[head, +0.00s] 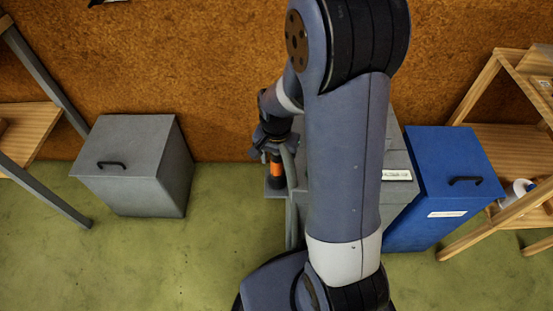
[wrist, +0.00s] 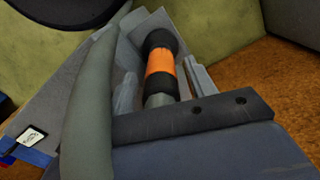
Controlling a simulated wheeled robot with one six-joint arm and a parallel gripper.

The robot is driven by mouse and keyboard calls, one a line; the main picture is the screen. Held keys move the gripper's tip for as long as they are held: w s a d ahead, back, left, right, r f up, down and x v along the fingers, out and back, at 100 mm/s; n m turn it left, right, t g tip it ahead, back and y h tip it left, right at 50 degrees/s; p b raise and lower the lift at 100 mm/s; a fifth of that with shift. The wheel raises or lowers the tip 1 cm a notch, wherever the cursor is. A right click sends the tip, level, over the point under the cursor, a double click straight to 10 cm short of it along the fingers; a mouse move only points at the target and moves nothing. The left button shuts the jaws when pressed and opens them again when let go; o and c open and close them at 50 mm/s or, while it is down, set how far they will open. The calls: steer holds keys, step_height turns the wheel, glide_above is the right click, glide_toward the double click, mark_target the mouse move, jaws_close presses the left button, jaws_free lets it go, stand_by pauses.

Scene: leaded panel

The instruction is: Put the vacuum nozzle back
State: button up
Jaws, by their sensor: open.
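The vacuum nozzle (head: 277,168), black with an orange band, stands at the left side of a grey cabinet (head: 398,158) in the head view. In the wrist view the nozzle (wrist: 160,68) lies between the two fingers of my gripper (wrist: 160,88). The gripper is open, with a finger on either side of the nozzle. A grey hose (wrist: 92,100) runs along the left of the wrist view. In the head view my gripper (head: 273,146) is just above the nozzle, small and partly hidden. The nozzle's lower end sits at a grey holder (head: 273,191); whether it is fully seated I cannot tell.
A grey lidded bin (head: 135,160) stands to the left and a blue lidded bin (head: 440,185) to the right. Wooden shelves stand at both sides, the right one (head: 500,140) holding a white roll. Green floor (head: 225,235) is clear between the grey bin and my arm.

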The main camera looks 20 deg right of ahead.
step_height(320, 180, up, 11)
steer(key=shift+r+p, duration=0.15)
steer(key=shift+p, duration=1.05)
steer(key=shift+d, duration=0.1)
